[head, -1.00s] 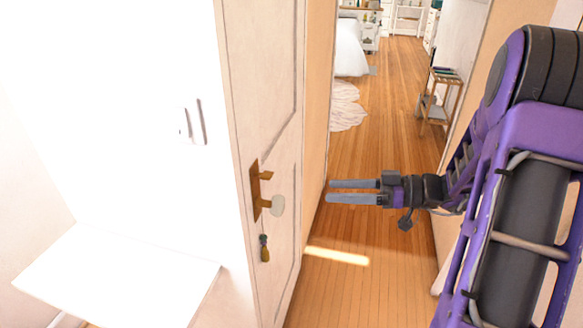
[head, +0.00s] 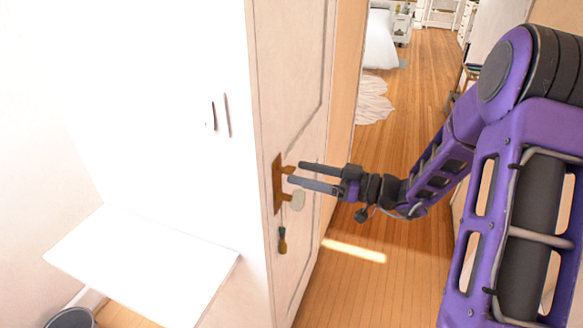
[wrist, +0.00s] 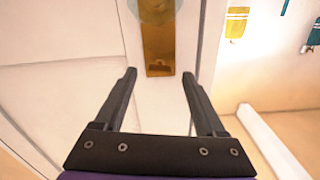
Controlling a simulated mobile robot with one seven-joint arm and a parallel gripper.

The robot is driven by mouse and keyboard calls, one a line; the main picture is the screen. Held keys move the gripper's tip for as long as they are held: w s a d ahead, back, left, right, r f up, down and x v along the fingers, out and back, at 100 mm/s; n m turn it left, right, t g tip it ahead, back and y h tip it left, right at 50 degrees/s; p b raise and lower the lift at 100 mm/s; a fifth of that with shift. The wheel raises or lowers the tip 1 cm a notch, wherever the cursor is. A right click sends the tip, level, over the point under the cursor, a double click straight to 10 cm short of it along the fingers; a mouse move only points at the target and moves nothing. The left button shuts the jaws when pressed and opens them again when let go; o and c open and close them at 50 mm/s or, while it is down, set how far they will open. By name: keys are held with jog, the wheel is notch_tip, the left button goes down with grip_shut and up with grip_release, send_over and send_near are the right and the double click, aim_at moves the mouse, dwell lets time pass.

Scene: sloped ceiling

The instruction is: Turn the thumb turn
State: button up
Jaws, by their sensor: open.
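The thumb turn (head: 288,170) is a small brass piece on the upper part of a brass plate (head: 278,190) on the door. A pale oval knob (head: 297,200) sits below it on the same plate. My gripper (head: 296,173) is open and empty, with its fingertips close to the thumb turn. In the wrist view, the plate (wrist: 158,40) lies ahead of my gripper (wrist: 159,74), and a small dark-centred brass piece, apparently the thumb turn (wrist: 160,68), shows between the fingertips. I cannot tell whether either finger touches it.
The door (head: 300,90) stands in front of me. A dark and yellow item (head: 282,239) hangs below the plate. A white shelf-like panel (head: 140,265) is at the left, with a grey bin (head: 70,318) below. Open wooden floor (head: 400,110) lies to the right.

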aim_at(294, 171)
jog(key=shift+x, duration=1.7)
grip_shut()
